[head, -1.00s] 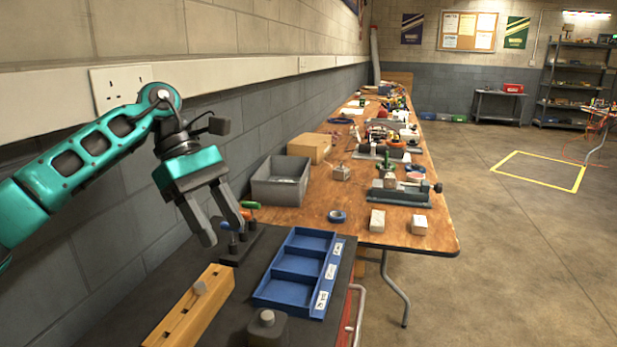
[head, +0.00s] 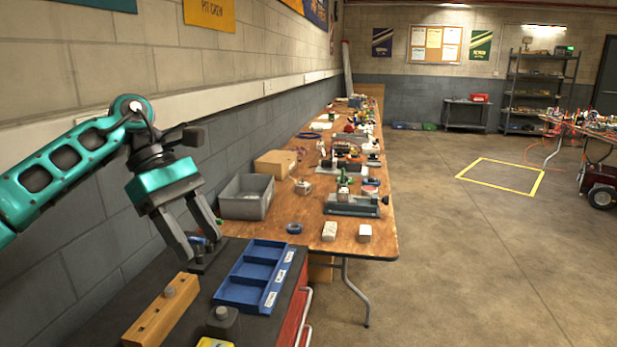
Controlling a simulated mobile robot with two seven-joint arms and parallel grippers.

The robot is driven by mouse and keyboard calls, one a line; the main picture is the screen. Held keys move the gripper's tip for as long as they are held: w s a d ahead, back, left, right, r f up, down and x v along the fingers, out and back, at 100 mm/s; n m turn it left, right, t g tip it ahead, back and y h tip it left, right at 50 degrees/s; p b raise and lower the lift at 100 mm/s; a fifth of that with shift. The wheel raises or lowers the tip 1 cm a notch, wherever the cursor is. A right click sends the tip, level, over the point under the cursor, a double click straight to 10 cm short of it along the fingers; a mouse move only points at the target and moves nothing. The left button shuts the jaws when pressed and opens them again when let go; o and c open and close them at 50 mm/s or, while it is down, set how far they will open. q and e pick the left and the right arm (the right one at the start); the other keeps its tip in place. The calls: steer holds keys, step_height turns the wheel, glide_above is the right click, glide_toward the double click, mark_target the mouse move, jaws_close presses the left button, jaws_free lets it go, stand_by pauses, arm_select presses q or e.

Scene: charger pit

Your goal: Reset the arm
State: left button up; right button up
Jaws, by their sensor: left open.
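My left arm comes in from the left in teal, and its gripper (head: 202,252) points down with its two dark fingers spread apart. It is empty. The fingertips hang in front of a dark holder (head: 207,262) on the cabinet top, and I cannot tell whether they touch it. A blue three-compartment tray (head: 254,277) lies just to the right of the gripper. A wooden block (head: 160,312) with a grey knob sits below it. My right gripper is not in view.
A long wooden table (head: 318,245) runs along the wall with a grey bin (head: 247,197), a cardboard box (head: 276,163), blue tape (head: 294,228) and small blocks (head: 329,230). A yellow object (head: 214,342) shows at the bottom edge. The floor to the right is open, with a yellow-marked square (head: 500,176).

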arm_select(q)
steer(key=s+d+f+n+t+h, duration=0.3)
steer(key=d+f+n+h, duration=0.1)
steer(key=d+n+h, duration=0.45)
steer(key=s+d+f+n+t+h, duration=0.2)
steer(key=d+f+n+h, duration=0.1)
steer(key=d+n+h, duration=0.5)
steer(key=s+a+f+n+t+y, duration=0.1)
steer(key=a+f+n+t+y, duration=0.3)
steer(key=f+n+t+y, duration=0.7)
steer(key=a+f+n+t+y, duration=0.25)
steer(key=a+n+t, duration=0.2)
steer(key=n, duration=1.25)
steer(key=s+a+f+n+g+y, duration=0.3)
steer(key=s+a+f+n, duration=0.1)
steer(key=s+f+n, duration=0.2)
steer(key=s+a+f+n+g+y, duration=0.4)
steer(key=s+f+n, duration=0.2)
steer(key=s+f, duration=0.3)
steer(key=shift+a+f, duration=0.15)
steer(key=shift+f, duration=0.8)
